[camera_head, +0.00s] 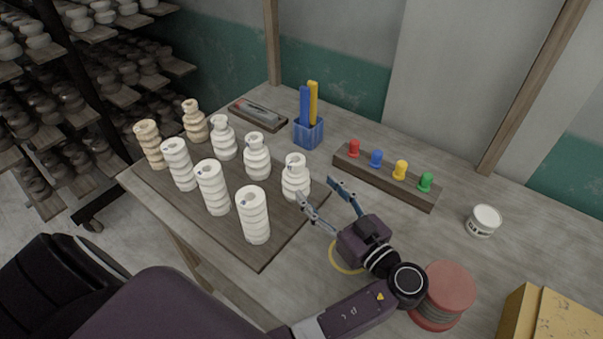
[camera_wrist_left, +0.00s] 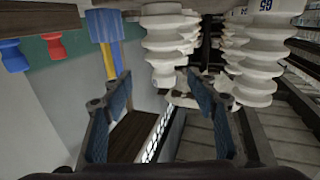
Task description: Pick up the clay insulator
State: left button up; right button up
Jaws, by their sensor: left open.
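Several clay insulators stand upright in two rows on a dark board (camera_head: 262,252). The front row is tall, ribbed cylinders, such as the white one (camera_head: 254,214) at its right end. The back row is shorter and stepped, with narrower tops. Its rightmost white insulator (camera_head: 296,178) is nearest my left gripper (camera_head: 317,190). My left gripper is open and empty, its fingers just right of that insulator. In the left wrist view, which looks upside down, a white insulator (camera_wrist_left: 168,45) shows beyond and between the open fingers (camera_wrist_left: 157,88). My right gripper is not in view.
A rack with colored pegs (camera_head: 385,180), a blue cup (camera_head: 308,133) and a tray (camera_head: 258,114) are behind. A white tub (camera_head: 483,220), red spool (camera_head: 444,293) and yellow box (camera_head: 552,318) are at right. A yellow ring (camera_head: 340,262) lies under my left arm.

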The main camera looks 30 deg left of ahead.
aim_at(301, 174)
pick_arm(q)
jog(key=shift+r+p+x, duration=0.25)
jog(key=shift+p+x, duration=0.3)
jog(key=shift+x, duration=0.7)
jog(key=p+x, duration=0.2)
jog(key=x, duration=0.1)
jog(key=p+x, duration=0.1)
jog(key=shift+s+a+r, duration=0.25)
jog(key=shift+a, duration=0.15)
jog(key=shift+w+a+f, duration=0.1)
jog(key=shift+a+f, duration=0.05)
jog(key=shift+a, duration=0.05)
jog(key=shift+d, duration=0.1)
jog(key=c, duration=1.3)
